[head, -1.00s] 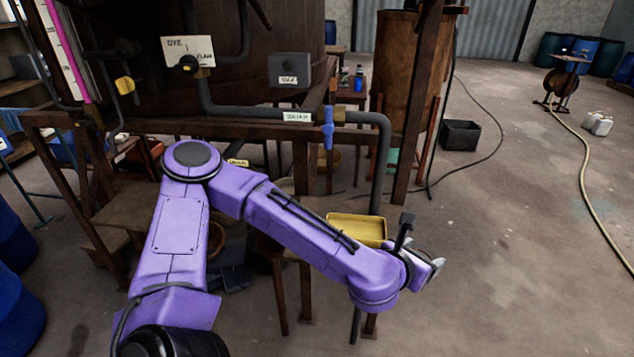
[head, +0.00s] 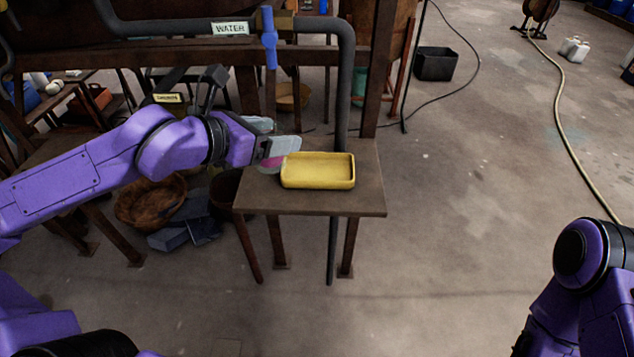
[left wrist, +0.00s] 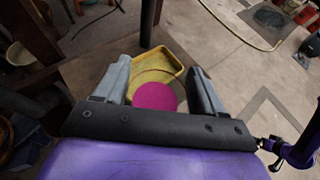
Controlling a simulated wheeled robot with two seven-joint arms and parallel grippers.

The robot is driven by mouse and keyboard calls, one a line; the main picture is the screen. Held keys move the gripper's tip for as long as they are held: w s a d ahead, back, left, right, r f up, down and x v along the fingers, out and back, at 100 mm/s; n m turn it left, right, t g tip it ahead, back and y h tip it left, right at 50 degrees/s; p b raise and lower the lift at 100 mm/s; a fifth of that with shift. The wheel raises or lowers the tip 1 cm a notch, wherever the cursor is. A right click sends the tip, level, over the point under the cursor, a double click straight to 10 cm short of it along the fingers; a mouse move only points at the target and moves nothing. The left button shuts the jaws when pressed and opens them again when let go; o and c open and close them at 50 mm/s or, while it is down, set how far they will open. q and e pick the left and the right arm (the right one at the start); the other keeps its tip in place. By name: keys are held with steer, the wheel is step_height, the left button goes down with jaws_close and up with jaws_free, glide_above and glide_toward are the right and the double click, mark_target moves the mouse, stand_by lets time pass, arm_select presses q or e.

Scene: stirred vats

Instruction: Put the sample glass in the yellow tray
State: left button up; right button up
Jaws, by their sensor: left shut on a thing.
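The yellow tray (head: 318,184) lies on a small wooden table, and its inside looks empty in the head view. My left gripper (head: 277,150) is at the tray's left end, shut on the sample glass (head: 271,163), which holds magenta liquid. The fingers hide most of the glass in the head view. In the left wrist view the glass (left wrist: 155,97) sits between the two fingers (left wrist: 160,88), with the yellow tray (left wrist: 172,60) beyond it and partly covered by it. I cannot tell the glass's exact height over the table. My right gripper is out of view.
The small table (head: 345,203) has bare room in front of and right of the tray. A dark vertical pipe (head: 343,100) runs down behind the tray, with a blue valve handle (head: 269,40) to its left. A basket (head: 150,200) is on the floor at left.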

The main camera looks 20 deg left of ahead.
arm_select(q)
steer(key=shift+r, duration=0.2)
steer(key=x, duration=0.5)
steer(key=a+f+x, duration=0.1)
steer(key=x, duration=0.4)
steer(key=f+x, duration=0.1)
steer(key=x, duration=0.4)
steer(key=shift+a+f, duration=0.15)
steer(key=shift+f, duration=0.2)
steer(key=shift+w+f, duration=0.15)
steer(key=shift+f, duration=0.8)
steer(key=shift+w+f, duration=0.15)
steer(key=shift+f, duration=0.75)
steer(key=shift+f, duration=0.15)
steer(key=o, duration=1.3)
steer(key=shift+s, duration=0.1)
